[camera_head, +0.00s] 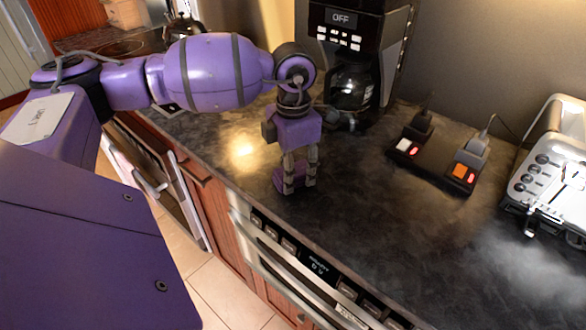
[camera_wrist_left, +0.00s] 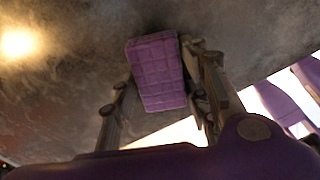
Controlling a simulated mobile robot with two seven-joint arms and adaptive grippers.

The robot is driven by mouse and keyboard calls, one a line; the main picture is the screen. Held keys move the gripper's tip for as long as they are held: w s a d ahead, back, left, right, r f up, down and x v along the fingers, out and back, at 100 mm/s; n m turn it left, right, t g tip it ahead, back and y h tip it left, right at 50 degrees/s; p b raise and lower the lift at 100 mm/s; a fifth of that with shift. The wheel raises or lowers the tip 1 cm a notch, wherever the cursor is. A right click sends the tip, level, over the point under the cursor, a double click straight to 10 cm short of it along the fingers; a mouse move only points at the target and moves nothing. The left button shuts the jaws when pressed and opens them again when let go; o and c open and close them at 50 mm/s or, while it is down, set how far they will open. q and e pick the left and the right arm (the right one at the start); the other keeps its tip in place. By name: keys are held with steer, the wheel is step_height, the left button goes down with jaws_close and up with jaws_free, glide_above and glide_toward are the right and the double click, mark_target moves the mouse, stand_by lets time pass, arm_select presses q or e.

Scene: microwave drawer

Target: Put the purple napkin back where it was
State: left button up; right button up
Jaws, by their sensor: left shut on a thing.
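The purple napkin (camera_wrist_left: 157,72) is a quilted-looking folded block between the fingers of my left gripper (camera_wrist_left: 158,100) in the left wrist view. In the head view the napkin (camera_head: 279,180) shows as a small purple patch behind the fingers. My left gripper (camera_head: 299,188) points down over the dark countertop, near its front edge, and is shut on the napkin. Whether the napkin touches the counter is hard to tell. My right gripper is not in view.
A black coffee maker (camera_head: 350,80) stands behind the gripper. A power strip (camera_head: 436,160) with plugs and a toaster (camera_head: 552,170) are to the right. A microwave drawer (camera_head: 310,265) is below the counter's front edge. The counter (camera_head: 370,215) between is clear.

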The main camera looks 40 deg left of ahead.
arm_select(q)
steer(key=shift+f, duration=0.25)
steer(key=o, duration=1.1)
steer(key=shift+r, duration=0.1)
step_height(320, 180, up, 12)
steer(key=shift+r, duration=0.2)
